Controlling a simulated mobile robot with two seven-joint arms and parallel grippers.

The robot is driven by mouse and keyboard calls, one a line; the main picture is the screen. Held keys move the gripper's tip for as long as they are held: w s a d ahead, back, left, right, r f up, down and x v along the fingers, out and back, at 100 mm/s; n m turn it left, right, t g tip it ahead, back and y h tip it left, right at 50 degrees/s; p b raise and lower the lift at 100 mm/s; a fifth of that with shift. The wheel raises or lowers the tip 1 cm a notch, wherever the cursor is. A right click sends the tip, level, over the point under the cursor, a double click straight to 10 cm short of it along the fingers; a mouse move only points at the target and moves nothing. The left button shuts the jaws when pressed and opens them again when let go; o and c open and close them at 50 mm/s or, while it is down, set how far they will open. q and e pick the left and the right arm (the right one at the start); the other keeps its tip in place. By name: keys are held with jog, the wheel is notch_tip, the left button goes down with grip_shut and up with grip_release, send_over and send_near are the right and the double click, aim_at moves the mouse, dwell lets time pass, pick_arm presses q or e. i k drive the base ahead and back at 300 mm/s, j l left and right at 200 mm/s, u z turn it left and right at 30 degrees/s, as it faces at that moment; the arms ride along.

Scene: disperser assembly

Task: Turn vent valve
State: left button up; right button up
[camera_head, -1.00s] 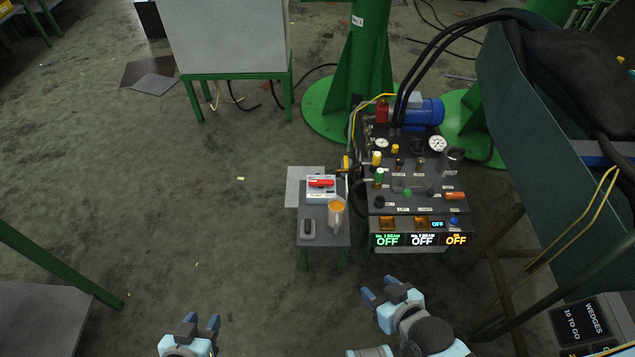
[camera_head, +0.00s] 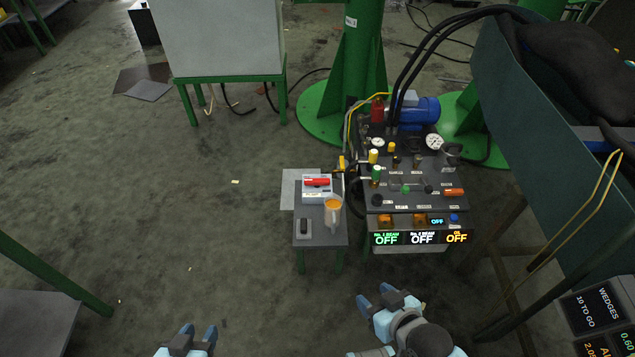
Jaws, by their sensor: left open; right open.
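The control panel (camera_head: 400,205) stands right of centre, with several knobs, valves and gauges on its dark top. The labels are too small to read, so I cannot tell which part is the vent valve. My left gripper (camera_head: 198,332) is open and empty at the bottom, left of the panel. My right gripper (camera_head: 374,299) is open and empty, below and in front of the panel, apart from it.
A green slanted structure (camera_head: 535,130) stands at the right. Open floor lies at the left.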

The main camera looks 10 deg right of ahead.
aim_at(451, 192)
jog(key=z, duration=1.45)
jog(key=j+u, duration=0.2)
jog(key=u, duration=0.2)
jog(key=k, duration=0.05)
